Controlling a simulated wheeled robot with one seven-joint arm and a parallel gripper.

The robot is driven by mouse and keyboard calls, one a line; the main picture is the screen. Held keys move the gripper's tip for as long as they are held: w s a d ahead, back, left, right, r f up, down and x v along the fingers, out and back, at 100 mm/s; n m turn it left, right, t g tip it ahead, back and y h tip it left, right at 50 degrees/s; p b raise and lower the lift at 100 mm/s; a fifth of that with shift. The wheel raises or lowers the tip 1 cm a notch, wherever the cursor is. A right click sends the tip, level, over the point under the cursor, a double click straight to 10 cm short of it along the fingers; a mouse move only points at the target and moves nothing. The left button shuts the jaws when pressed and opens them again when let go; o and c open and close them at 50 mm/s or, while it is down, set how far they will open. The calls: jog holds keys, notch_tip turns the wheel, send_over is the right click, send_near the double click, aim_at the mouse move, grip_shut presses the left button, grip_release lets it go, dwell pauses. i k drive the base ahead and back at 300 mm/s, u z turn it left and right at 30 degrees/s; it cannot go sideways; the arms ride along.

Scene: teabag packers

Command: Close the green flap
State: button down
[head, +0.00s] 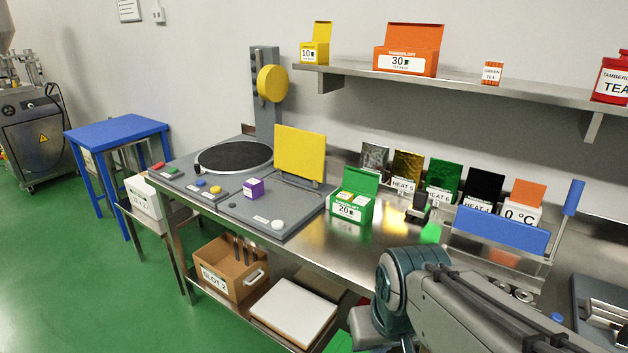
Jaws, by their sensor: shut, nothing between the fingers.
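A small green box (350,209) with a white label marked 20 stands on the steel bench, right of the grey packing machine. Its green flap (361,181) stands up at the back, so the box is open. Only my arm shows, at the lower right, in front of the bench. My gripper is not in view, and nothing of mine is seen touching the flap.
A yellow panel (299,153) stands raised on the grey machine (270,212), with a purple box (253,188) nearby. Several coloured cards, one a shiny green card (444,178), stand behind. A blue-fronted holder (502,230) is to the right. A shelf (480,84) hangs above.

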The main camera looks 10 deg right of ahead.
aim_at(367, 183)
jog(key=z, duration=0.15)
jog(key=k, duration=0.35)
jog(key=u, duration=1.15)
jog(key=i, duration=1.15)
jog(key=z, duration=1.1)
jog(key=i, duration=0.8)
jog(key=z, duration=0.9)
